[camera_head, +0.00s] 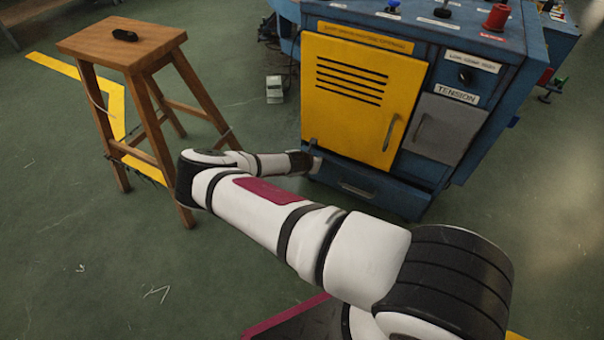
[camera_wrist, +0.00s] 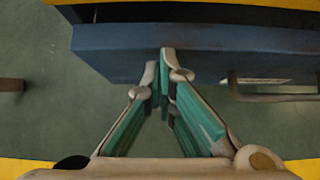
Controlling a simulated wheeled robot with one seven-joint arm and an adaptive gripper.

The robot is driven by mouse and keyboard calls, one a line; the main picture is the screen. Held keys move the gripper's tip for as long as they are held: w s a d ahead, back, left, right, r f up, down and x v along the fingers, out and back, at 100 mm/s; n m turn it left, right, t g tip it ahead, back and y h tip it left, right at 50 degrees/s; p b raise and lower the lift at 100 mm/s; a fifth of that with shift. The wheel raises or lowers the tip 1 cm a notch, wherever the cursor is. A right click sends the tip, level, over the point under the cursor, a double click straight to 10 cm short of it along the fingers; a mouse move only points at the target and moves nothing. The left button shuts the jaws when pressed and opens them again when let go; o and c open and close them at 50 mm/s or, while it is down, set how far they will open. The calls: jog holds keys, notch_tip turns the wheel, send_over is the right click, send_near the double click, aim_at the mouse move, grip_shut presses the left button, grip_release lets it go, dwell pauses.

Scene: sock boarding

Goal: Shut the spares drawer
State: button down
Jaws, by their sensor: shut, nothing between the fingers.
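The spares drawer (camera_head: 395,197) is the low blue drawer at the foot of the blue machine, under the yellow door. Its front seems to stand slightly out from the machine; how far is hard to tell. Its handle (camera_head: 357,190) is on the front. In the wrist view the blue drawer front (camera_wrist: 110,50) spans the top, with the handle (camera_wrist: 270,98) at the right. My gripper (camera_head: 314,163) is at the left end of the drawer front. Its fingertips (camera_wrist: 168,62) are together and empty, against or very near the front, left of the handle.
The yellow door (camera_head: 360,95) and grey tension panel (camera_head: 445,130) above are closed. A wooden stool (camera_head: 125,45) with a small dark object on top stands left of my arm. A small pale box (camera_head: 274,90) is on the floor. The floor before the drawer is clear apart from my arm.

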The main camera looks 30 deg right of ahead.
aim_at(321, 156)
jog(key=w+d, duration=0.2)
jog(key=shift+d, duration=0.35)
jog(key=shift+w, duration=0.1)
